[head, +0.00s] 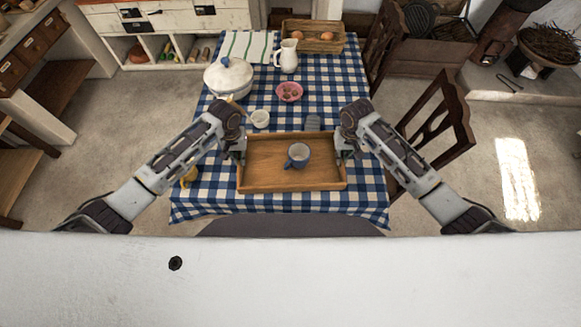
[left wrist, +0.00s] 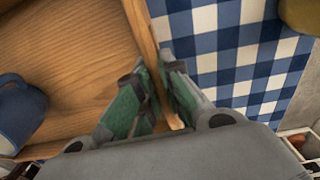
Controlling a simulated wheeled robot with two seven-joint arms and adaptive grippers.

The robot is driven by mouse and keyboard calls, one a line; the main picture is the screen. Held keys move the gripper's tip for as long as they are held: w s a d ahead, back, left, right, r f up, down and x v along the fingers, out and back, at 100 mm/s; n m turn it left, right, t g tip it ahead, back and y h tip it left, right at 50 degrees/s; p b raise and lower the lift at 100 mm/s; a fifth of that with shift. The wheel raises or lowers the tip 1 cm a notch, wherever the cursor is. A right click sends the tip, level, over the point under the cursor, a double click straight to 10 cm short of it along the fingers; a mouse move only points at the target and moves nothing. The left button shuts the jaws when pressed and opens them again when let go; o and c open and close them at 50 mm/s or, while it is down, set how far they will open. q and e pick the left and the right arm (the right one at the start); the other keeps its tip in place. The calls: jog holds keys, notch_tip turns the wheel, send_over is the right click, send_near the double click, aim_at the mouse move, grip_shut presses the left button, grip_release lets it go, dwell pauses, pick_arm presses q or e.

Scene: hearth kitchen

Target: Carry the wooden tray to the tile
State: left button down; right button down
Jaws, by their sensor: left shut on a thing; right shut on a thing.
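My left gripper (head: 239,156) is shut on the tray's left wall. In the left wrist view my left gripper's green-padded fingers (left wrist: 163,98) straddle the tray wall (left wrist: 140,28), with the mug (left wrist: 18,112) inside to the left. My right gripper (head: 345,154) is shut on the tray's right wall. Whether the tray touches the cloth is unclear. A small grey flat thing (head: 312,121) lies just beyond it; I cannot tell whether this is the tile.
The table's checked cloth (head: 212,190) also carries a white cup (head: 260,119), pink bowl (head: 289,92), white pot (head: 229,78), white jug (head: 287,57) and a far wooden tray (head: 328,46). A yellow thing (head: 190,177) lies left. A chair (head: 440,125) stands right.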

pick_arm(q)
jog(key=shift+f, duration=0.2)
pick_arm(e)
jog(key=shift+f, duration=0.15)
dwell(0.6)
